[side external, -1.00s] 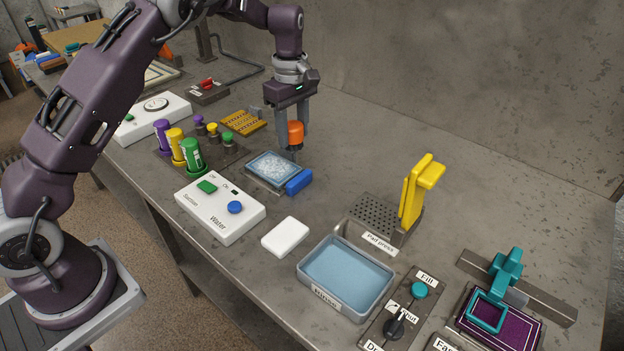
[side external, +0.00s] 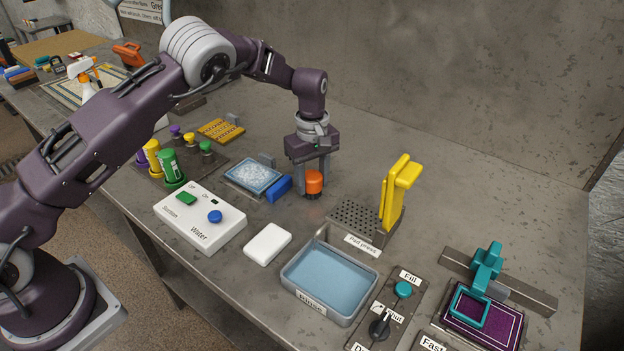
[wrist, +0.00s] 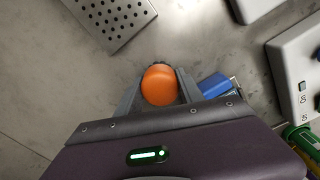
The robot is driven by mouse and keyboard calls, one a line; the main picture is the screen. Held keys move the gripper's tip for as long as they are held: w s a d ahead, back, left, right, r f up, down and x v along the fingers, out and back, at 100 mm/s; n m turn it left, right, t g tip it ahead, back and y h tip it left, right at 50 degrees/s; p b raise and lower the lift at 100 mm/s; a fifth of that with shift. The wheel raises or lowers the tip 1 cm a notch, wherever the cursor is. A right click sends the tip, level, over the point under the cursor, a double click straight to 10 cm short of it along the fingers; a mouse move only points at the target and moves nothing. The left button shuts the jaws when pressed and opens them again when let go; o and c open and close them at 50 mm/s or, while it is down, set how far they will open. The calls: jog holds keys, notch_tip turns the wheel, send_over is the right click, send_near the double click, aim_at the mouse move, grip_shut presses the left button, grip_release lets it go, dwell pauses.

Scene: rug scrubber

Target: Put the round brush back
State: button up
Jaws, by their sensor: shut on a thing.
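The round brush (side external: 314,182) has an orange knob and a dark lower part. My gripper (side external: 313,188) is shut on the orange knob, pointing straight down, between the foam tray and the pad press. The brush is upright at or just above the bench; I cannot tell if it touches.
The foam tray (side external: 230,181) with a blue block (side external: 279,188) is just left of the brush. The pad press (side external: 352,219) with its yellow lever (side external: 392,195) is to the right. A white pad (side external: 267,244) and the rinse basin (side external: 288,272) are in front. Bench behind is clear.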

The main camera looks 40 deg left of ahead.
aim_at(312, 174)
jog(key=shift+f, duration=0.1)
jog(key=o, duration=1.3)
jog(key=shift+c, duration=0.2)
notch_tip(312, 174, up, 12)
jog(key=shift+r, duration=0.2)
jog(key=s+a+r+m+t+h, duration=0.25)
jog(key=s+r+m, duration=0.25)
jog(key=s+r, duration=1.2)
jog(key=s+f+m+t+y, duration=0.2)
jog(key=s+m, duration=0.6)
jog(key=s, duration=1.2)
notch_tip(312, 174, down, 2)
jog(key=shift+s+a+f+t, duration=0.1)
jog(key=shift+s+a+t, duration=0.1)
jog(key=shift+a+t, duration=0.3)
